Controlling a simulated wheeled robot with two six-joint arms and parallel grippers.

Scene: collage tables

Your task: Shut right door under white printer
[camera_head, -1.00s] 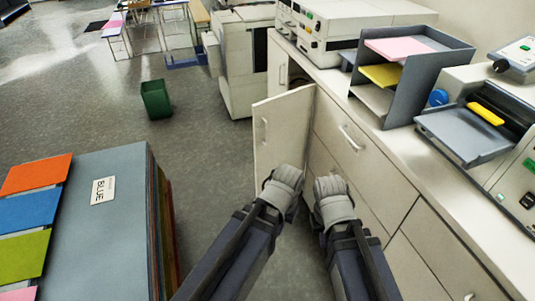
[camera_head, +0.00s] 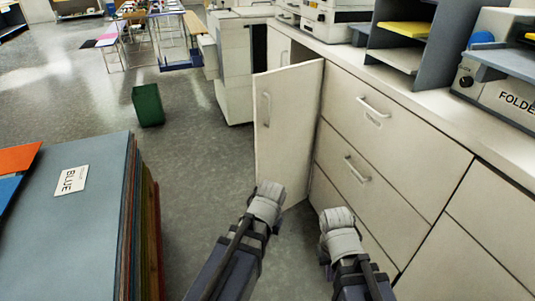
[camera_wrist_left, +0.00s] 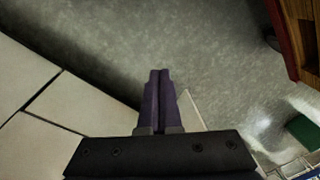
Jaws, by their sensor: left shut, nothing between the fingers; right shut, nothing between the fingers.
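A white cabinet door (camera_head: 287,135) with a vertical handle stands open under the counter, sticking out toward the aisle. Above it on the counter is the white printer (camera_head: 325,22), cut off by the top edge. My left gripper (camera_head: 268,198) is at the lower part of the door in the picture, overlapping it; I cannot tell whether it touches. In the left wrist view its dark fingers (camera_wrist_left: 159,78) are shut and empty, with floor beyond. My right gripper (camera_head: 338,220) is shut and empty in front of the drawers, right of the door.
White drawers (camera_head: 375,135) with bar handles run right of the door. A paper tray (camera_head: 405,45) and a folder machine (camera_head: 505,95) stand on the counter. A stack of boards (camera_head: 85,225) is at the left. A green bin (camera_head: 148,105) stands on open floor.

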